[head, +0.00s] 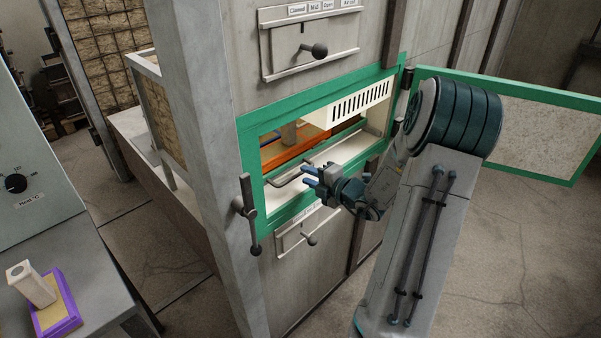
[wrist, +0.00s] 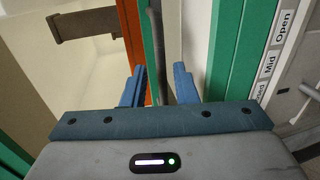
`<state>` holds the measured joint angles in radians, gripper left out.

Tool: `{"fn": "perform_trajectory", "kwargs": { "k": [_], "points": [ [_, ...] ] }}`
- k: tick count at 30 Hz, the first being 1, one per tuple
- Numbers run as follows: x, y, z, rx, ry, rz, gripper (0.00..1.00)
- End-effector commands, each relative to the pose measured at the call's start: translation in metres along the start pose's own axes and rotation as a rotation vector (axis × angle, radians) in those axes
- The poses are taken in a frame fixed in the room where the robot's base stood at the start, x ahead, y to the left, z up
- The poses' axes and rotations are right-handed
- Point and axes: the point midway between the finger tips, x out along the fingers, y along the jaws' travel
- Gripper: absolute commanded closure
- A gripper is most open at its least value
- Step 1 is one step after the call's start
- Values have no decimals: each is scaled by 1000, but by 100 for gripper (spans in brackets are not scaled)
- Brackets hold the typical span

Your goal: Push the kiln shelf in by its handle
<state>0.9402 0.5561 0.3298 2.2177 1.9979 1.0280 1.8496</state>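The kiln shelf (head: 284,151) is an orange slab inside the green-framed kiln opening, and its edge also shows in the wrist view (wrist: 134,40). Its grey bar handle (head: 284,183) sticks out at the front of the opening. My gripper (head: 308,176) is at the handle, with its blue fingers pointing toward the opening. In the wrist view the dark handle bar (wrist: 157,50) runs between the two fingers, with a visible gap on each side. The fingers are apart and not closed on it. A brown block (head: 291,133) is inside the kiln, partly hidden by the frame.
The green-framed kiln door (head: 535,125) stands open at the right. A latch lever (head: 247,212) sticks out left of the opening. Lever panels sit above (head: 310,45) and below (head: 300,236) it. A purple-edged tray with a pale block (head: 32,285) is on the left bench.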

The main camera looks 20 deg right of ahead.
Motion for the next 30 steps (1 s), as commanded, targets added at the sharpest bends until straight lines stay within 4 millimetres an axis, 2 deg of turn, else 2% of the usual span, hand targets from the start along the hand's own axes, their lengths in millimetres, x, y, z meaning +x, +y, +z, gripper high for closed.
{"fn": "perform_trajectory", "kwargs": {
  "k": [1,6,12,18,30],
  "points": [
    [-14,2,1,0,-5,-1,74],
    [-52,2,0,0,-2,-1,74],
    [-83,1,-1,-1,1,0,74],
    [-94,1,-2,0,3,1,74],
    [-94,1,-2,-1,3,1,74]
  ]
}}
